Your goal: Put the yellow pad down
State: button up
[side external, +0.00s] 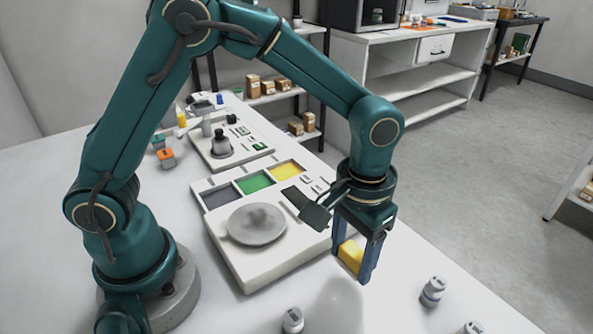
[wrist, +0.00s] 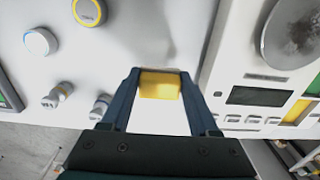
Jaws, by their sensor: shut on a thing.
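The yellow pad (side external: 350,256) is a small yellow block held between the two fingers of my gripper (side external: 356,262). In the side external view it is above the white table, to the right of the scale. In the wrist view the yellow pad (wrist: 160,85) sits between the fingertips of my gripper (wrist: 160,88), which is shut on it. A pale shadow shows on the table below. The fingers hide part of the pad's sides.
The white scale (side external: 262,262) with its round grey pan (side external: 256,224) stands left of my gripper. Colored compartments in yellow (side external: 286,171), green and grey lie behind it. Bare white table (side external: 385,310) lies between.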

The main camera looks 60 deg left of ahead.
aim_at(348, 268)
jog(key=shift+f, duration=2.05)
jog(key=shift+f, duration=0.65)
jog(key=o, duration=1.4)
jog(key=shift+s, duration=0.1)
jog(key=shift+o, duration=0.2)
notch_tip(348, 268, up, 12)
jog(key=shift+r, duration=0.75)
jog(key=s+a+r+t, duration=0.3)
jog(key=s+a+t, duration=0.2)
jog(key=s+a, duration=0.5)
jog(key=shift+s+a+r+t, duration=0.15)
jog(key=shift+s+a+t, duration=0.15)
jog(key=shift+a, duration=0.4)
